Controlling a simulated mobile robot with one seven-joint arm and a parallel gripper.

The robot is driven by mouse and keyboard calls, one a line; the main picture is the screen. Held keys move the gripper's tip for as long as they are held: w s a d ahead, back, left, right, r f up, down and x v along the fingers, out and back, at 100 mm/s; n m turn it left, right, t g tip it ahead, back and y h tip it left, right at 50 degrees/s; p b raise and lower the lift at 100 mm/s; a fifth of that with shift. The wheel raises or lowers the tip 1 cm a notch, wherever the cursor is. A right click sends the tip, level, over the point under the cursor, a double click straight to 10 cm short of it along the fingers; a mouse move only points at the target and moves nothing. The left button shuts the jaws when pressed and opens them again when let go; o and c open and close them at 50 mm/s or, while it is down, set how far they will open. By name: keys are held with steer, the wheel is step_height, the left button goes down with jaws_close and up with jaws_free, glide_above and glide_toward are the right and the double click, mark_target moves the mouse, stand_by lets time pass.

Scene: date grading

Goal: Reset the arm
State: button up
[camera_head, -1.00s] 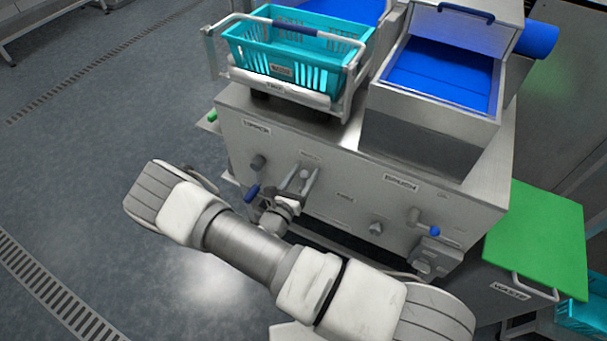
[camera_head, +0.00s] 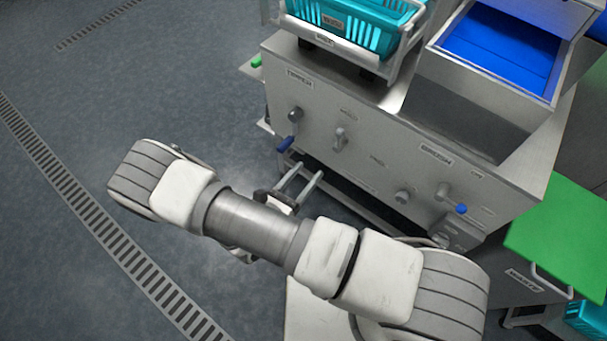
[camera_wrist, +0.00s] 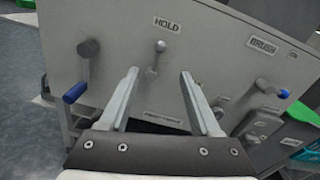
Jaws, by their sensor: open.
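My gripper (camera_wrist: 157,98) is open and empty in the wrist view, its two fingers apart in front of the grey machine panel (camera_wrist: 220,50). Between and beyond the fingertips is a small metal knob (camera_wrist: 160,46) under the label HOLD. In the head view my gripper (camera_head: 296,182) shows partly behind my arm, its fingers pointing toward the panel's lower edge. The same knob (camera_head: 340,138) stands clear of the fingers there. My arm stretches across the lower middle of the head view.
A blue-handled crank (camera_head: 287,143) is left on the panel and another blue-tipped lever (camera_head: 461,208) right. A teal basket (camera_head: 345,27) sits on top, beside a blue-lined hopper (camera_head: 510,50). A green-lidded waste bin (camera_head: 565,235) stands right. The floor at left is clear.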

steer(key=shift+s+a, duration=0.2)
steer(key=shift+s, duration=0.05)
stand_by(0.4)
steer(key=d+r+m+g+p, duration=0.2)
steer(key=d+r+m+g, duration=0.3)
steer(key=r, duration=0.4)
steer(key=s+d+r+m+g+p, duration=0.1)
steer(key=d+r+m+g+p, duration=0.1)
steer(key=r+m+g, duration=0.45)
steer(key=d+r+m+g+p, duration=0.1)
steer(key=d+r+m+g, duration=0.25)
steer(key=r+m, duration=0.55)
steer(key=s+d+r+m+t+y+p, duration=0.1)
steer(key=s+r+m+y+p, duration=0.1)
steer(key=r, duration=0.6)
steer(key=s+d+r+m+t+y+p, duration=0.2)
steer(key=s+r+m+y, duration=0.2)
steer(key=r, duration=0.4)
steer(key=s+d+r+m+t+y+p, duration=0.1)
steer(key=s+r+m+t+y+p, duration=0.1)
steer(key=r, duration=0.6)
steer(key=s+m+y, duration=0.1)
steer(key=m, duration=0.1)
steer(key=shift+d+m+y, duration=0.35)
steer(key=shift+d+y, duration=0.05)
steer(key=shift+s+r+t, duration=0.15)
steer(key=shift+r+t, duration=0.15)
steer(key=shift+c, duration=1.1)
